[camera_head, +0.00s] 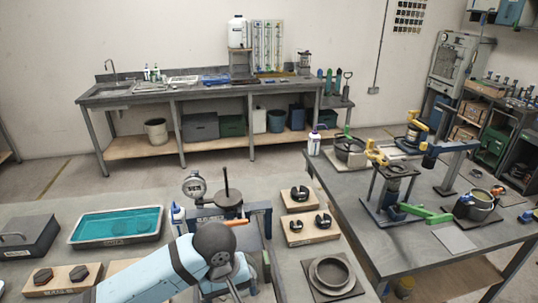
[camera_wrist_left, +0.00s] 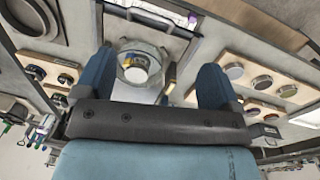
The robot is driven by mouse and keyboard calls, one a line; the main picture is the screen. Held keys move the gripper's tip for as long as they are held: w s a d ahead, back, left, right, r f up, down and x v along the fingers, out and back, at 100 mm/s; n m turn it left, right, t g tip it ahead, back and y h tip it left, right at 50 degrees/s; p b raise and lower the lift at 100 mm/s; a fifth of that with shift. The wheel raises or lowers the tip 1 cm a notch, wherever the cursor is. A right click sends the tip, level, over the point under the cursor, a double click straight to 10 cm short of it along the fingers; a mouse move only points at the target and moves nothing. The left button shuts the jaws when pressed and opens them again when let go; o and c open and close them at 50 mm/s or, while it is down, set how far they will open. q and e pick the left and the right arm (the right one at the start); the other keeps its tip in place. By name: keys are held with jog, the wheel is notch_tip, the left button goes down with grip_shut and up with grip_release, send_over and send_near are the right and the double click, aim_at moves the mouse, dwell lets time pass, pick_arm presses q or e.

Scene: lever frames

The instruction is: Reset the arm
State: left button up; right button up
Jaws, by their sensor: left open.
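My left arm (camera_head: 150,277) is pale blue with a dark joint and reaches in from the lower left of the head view, over the near bench. It bends down at the joint, and its gripper is not visible there. In the left wrist view my left gripper (camera_wrist_left: 157,88) shows two blue fingers spread wide apart with nothing held between them. Beyond the fingers, a grey ring-shaped fixture (camera_wrist_left: 128,68) with a bright centre appears in the gap; contact is not visible. My right arm and gripper are not in view.
The near bench carries a teal tray (camera_head: 117,226), a dial gauge (camera_head: 194,186), a blue frame (camera_head: 262,208) beside my arm, and a ring on a dark plate (camera_head: 333,275). A right-hand table holds a stand with a green lever (camera_head: 425,213). Wooden holders (camera_wrist_left: 245,75) flank the gripper.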

pick_arm(q)
notch_tip(320, 180, down, 10)
jog(key=s+d+f+m+t+h, duration=0.1)
jog(key=s+d+m+t+h, duration=0.15)
jog(key=t+h, duration=0.3)
jog(key=s+a+f+m+t+y, duration=0.1)
jog(key=s+a+f+m+t, duration=0.1)
jog(key=s+a+f, duration=0.2)
jog(key=s+a+f+m+t+y, duration=0.2)
jog(key=s+a+f+t, duration=0.1)
jog(key=s+a, duration=0.4)
jog(key=a+f, duration=0.1)
jog(key=a, duration=0.2)
jog(key=shift+s, duration=0.25)
